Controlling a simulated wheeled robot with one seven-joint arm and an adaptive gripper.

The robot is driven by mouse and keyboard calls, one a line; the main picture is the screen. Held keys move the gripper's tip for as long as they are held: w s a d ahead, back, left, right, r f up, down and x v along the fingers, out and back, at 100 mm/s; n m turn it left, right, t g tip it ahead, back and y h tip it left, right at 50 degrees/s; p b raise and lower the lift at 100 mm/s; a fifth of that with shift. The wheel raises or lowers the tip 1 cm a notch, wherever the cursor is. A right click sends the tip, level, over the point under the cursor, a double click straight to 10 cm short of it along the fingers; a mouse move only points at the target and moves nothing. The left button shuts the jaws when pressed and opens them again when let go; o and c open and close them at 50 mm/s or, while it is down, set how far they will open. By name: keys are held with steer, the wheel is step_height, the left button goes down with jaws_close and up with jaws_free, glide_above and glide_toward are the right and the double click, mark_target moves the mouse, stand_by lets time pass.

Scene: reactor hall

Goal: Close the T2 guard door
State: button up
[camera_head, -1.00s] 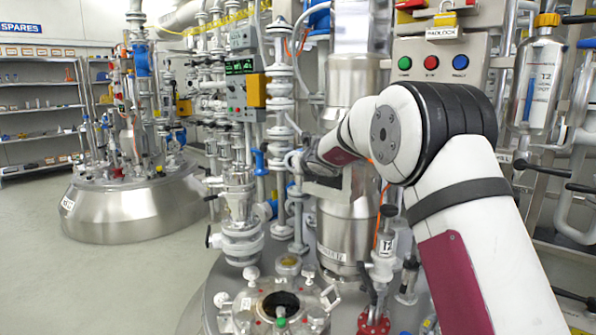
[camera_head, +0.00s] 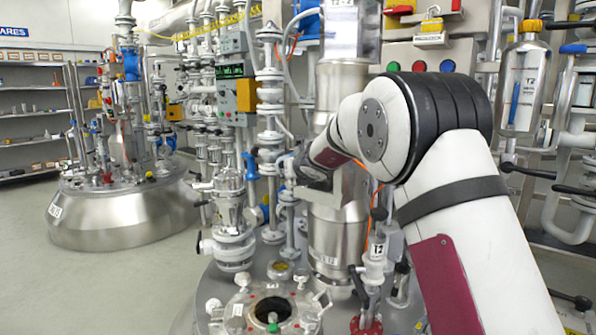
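I cannot clearly make out a guard door or whether it is open. A steel upright housing (camera_head: 337,240) rises from the tank in the middle, and my arm hides part of it. A T2 label (camera_head: 377,250) sits on a fitting to its right. My forearm reaches from the right across the front of the housing. Its far end, with small dark parts at my gripper (camera_head: 312,178), is at the housing's left side. The fingers are too small and covered to read, and I cannot tell whether they touch anything.
An open round port (camera_head: 272,309) is in the tank top at the bottom. Pipes and valves (camera_head: 232,215) crowd the left of the housing. A button box (camera_head: 422,57) and a T2 bottle (camera_head: 522,85) are behind my arm. The floor (camera_head: 110,285) at left is clear.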

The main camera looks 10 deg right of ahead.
steer(key=v, duration=1)
steer(key=s+a+r+n+g+y, duration=0.1)
steer(key=s+a+r+n+y, duration=0.2)
steer(key=s+n, duration=0.3)
steer(key=s+a+r+n+y, duration=0.2)
steer(key=s+a+r+n, duration=0.1)
steer(key=s+n, duration=0.25)
steer(key=s+a+f+n+g+y, duration=0.1)
steer(key=s+a+n+g, duration=0.1)
steer(key=s+n, duration=0.45)
steer(key=s+a+f+n+g+y, duration=0.1)
steer(key=s+a+n+g, duration=0.15)
steer(key=s, duration=0.75)
steer(key=s+d+f+n+g+h, duration=0.3)
steer(key=s+d+f+n, duration=0.15)
steer(key=s, duration=0.55)
steer(key=s+d+f+n+g+h, duration=0.2)
steer(key=s+d+f+n, duration=0.25)
steer(key=s, duration=0.65)
steer(key=s+d+f+n+g+h, duration=0.3)
steer(key=s+d+f+n, duration=0.15)
steer(key=s, duration=0.55)
step_height(320, 180, up, 33)
steer(key=s+t+p, duration=0.1)
steer(key=t+p, duration=0.3)
steer(key=p, duration=2.8)
steer(key=shift+d+f+n, duration=0.15)
steer(key=shift+d+n, duration=0.15)
steer(key=shift+d, duration=0.05)
